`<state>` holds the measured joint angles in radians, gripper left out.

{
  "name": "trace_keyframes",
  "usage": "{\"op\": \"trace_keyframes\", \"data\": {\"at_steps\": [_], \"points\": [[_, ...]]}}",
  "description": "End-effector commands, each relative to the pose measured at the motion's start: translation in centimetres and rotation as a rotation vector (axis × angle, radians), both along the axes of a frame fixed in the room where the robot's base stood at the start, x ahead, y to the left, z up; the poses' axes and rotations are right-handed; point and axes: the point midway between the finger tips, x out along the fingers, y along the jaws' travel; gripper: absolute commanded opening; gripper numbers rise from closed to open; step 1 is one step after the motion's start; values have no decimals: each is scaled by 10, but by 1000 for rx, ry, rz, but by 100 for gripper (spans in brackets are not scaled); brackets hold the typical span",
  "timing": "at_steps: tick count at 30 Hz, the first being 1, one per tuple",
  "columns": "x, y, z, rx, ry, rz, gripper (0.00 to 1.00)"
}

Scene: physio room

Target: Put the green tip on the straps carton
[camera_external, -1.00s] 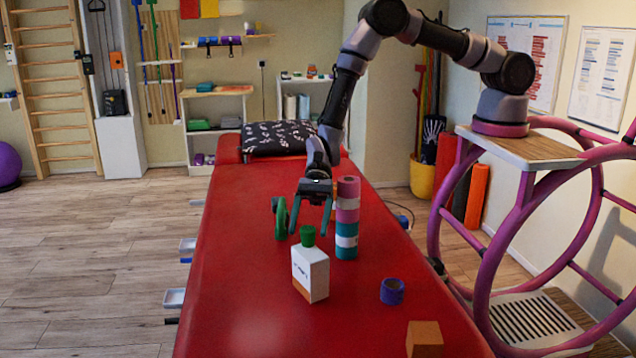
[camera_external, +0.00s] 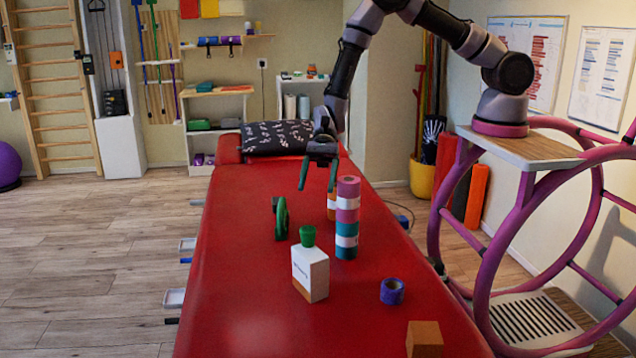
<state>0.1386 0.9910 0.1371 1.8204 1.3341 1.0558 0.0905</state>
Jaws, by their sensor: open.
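The straps carton (camera_external: 311,275) is a white box with printed text and an orange-brown side, upright on the red treatment table. The green tip (camera_external: 307,236) is a small green piece resting on top of the carton, towards its far side. My gripper (camera_external: 318,188) is open and empty, its two green fingers pointing down. It is above and beyond the carton, apart from it and from the green tip.
A green disc-shaped thing (camera_external: 282,218) is behind the carton. A purple roll (camera_external: 392,291) and orange block (camera_external: 424,338) are nearer. The table's left front is clear.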

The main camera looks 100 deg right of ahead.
Motion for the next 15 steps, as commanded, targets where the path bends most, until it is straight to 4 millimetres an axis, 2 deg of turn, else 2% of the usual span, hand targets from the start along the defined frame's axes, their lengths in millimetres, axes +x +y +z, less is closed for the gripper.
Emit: {"op": "trace_keyframes", "data": {"at_steps": [2,5,8,9,15], "points": [[0,0,6,-7,-11,10,75],[-4,0,28,-31,-47,48,75],[-14,0,73,-89,-124,130,75],[-22,0,95,-122,-164,173,75],[-71,-10,191,-302,-355,377,75]]}}
